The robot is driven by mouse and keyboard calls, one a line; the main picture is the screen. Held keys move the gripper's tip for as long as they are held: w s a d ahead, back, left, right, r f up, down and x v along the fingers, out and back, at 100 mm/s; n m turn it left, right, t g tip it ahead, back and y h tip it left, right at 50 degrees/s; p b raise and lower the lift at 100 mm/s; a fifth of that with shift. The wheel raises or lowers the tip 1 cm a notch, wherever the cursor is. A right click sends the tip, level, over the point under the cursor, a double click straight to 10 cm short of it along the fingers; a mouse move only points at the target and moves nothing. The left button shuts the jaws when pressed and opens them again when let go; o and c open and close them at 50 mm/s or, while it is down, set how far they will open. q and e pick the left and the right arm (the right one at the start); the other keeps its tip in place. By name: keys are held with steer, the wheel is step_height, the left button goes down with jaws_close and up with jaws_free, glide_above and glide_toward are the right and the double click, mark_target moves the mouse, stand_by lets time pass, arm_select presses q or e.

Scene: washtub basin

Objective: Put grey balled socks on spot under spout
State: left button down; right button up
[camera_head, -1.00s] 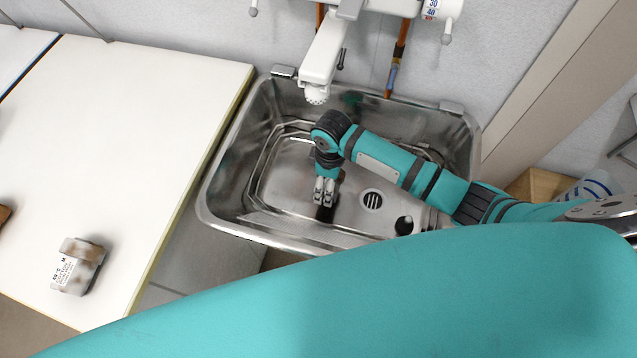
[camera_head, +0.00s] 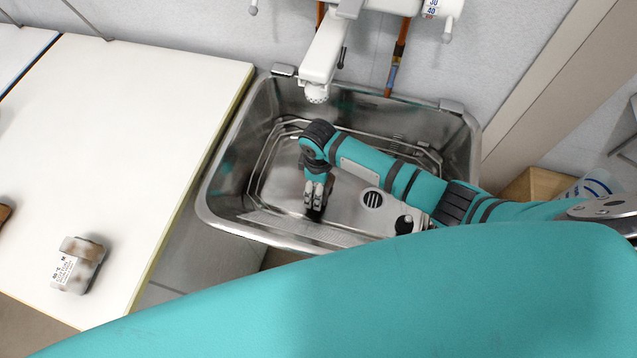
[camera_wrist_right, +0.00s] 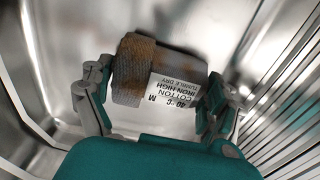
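The balled socks (camera_wrist_right: 160,72), grey with brown stains and a white label, sit between the two fingers of my right gripper (camera_wrist_right: 158,88) in the right wrist view. Both fingers press against their sides. In the head view my right gripper (camera_head: 315,197) is low inside the metal basin (camera_head: 225,180), pointing down, left of the drain. There the socks are mostly hidden by the gripper. The white spout (camera_head: 322,58) hangs over the back of the basin, behind my gripper. The basin floor under it is partly hidden by my arm. My left gripper is not in view.
Another stained, labelled sock ball (camera_head: 79,264) lies on the white counter (camera_head: 130,120) to the left. A drain (camera_head: 371,198) and a black round plug (camera_head: 404,224) are right of my gripper. The basin's walls and front rim surround it.

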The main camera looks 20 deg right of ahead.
steer(key=shift+o, duration=0.5)
steer(key=shift+r, duration=0.1)
step_height(320, 180, up, 8)
steer(key=shift+f+p, duration=0.2)
steer(key=shift+p, duration=0.1)
